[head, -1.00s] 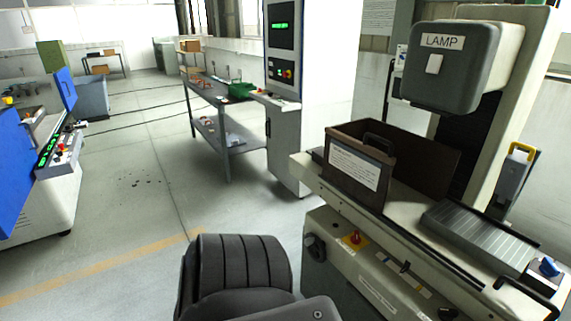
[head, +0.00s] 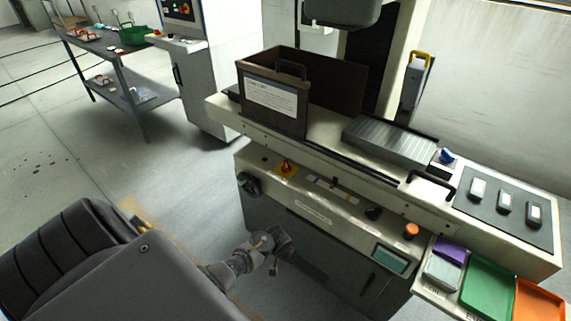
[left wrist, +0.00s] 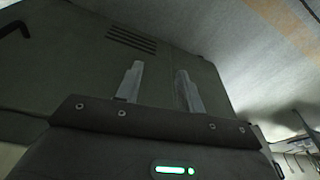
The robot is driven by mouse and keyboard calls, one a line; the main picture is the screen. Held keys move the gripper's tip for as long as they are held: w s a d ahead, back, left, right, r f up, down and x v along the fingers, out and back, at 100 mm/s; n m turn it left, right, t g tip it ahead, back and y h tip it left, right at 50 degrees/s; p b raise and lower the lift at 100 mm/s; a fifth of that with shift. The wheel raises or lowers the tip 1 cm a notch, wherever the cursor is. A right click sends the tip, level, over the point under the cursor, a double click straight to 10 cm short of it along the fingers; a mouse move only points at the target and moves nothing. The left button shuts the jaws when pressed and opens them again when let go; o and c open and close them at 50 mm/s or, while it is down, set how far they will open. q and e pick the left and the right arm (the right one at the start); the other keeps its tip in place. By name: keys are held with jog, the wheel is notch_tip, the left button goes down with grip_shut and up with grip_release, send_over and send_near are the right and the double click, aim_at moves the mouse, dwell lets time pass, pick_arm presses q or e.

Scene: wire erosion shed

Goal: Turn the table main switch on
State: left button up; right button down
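A red rotary switch on a yellow plate (head: 286,168) sits on the front panel of the pale grinding machine (head: 330,210) in the head view. It looks like the main switch; its label and setting are too small to read. My left gripper (head: 278,243) is low in front of the machine, below the switch and apart from it. In the left wrist view my left gripper (left wrist: 160,80) has two fingers spread with nothing between them, facing a dark grey vented cabinet panel (left wrist: 85,55). My right gripper is not in view.
A black knob (head: 249,184) sticks out left of the switch. A brown box (head: 272,105) stands on the machine table. A blue knob (head: 446,156), an orange button (head: 411,230) and coloured trays (head: 488,285) are further right.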

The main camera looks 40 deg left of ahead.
pick_arm(q)
jog(key=w+a+r+n+y, duration=0.15)
jog(key=w+a+r, duration=0.25)
jog(key=w+r, duration=0.65)
notch_tip(320, 180, up, 23)
jog(key=n, duration=0.5)
send_over(286, 163)
jog(key=s+d, duration=0.3)
jog(key=shift+t+y, duration=0.3)
jog(key=shift+y, duration=0.05)
jog(key=b+x, duration=0.2)
jog(key=x, duration=0.8)
jog(key=shift+f, duration=0.4)
grip_shut()
